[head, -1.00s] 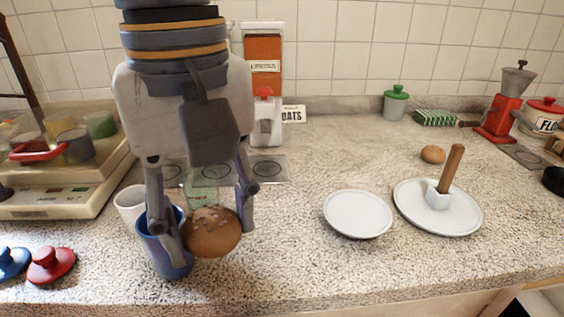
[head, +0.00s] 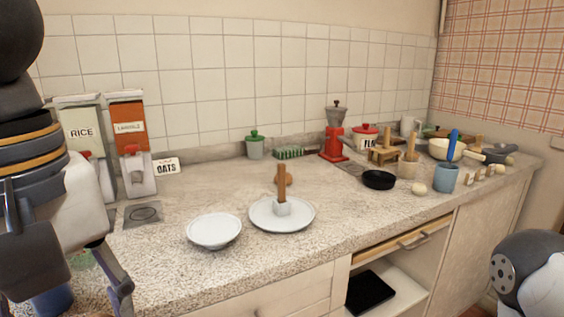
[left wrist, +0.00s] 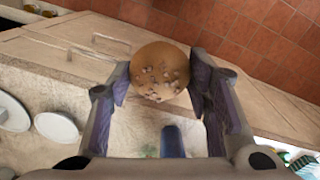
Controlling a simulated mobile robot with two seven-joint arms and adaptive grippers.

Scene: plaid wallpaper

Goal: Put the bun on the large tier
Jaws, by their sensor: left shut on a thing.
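The round, brown, speckled bun (left wrist: 160,72) is between the fingers of my left gripper (left wrist: 159,70) in the left wrist view. The gripper is shut on it; the bun is out of the head view. In the head view only part of my left gripper shows at the lower left edge. A large white plate (head: 300,222) with an upright wooden post (head: 282,185) in a pale block lies on the counter, apparently the large tier. A smaller white plate (head: 214,231) is left of it. My right gripper is not in view.
A black bowl (head: 378,180), a blue cup (head: 446,178) and a red grinder (head: 333,146) stand farther right. Dispensers (head: 133,150) stand at back left. The counter in front of the plates is clear.

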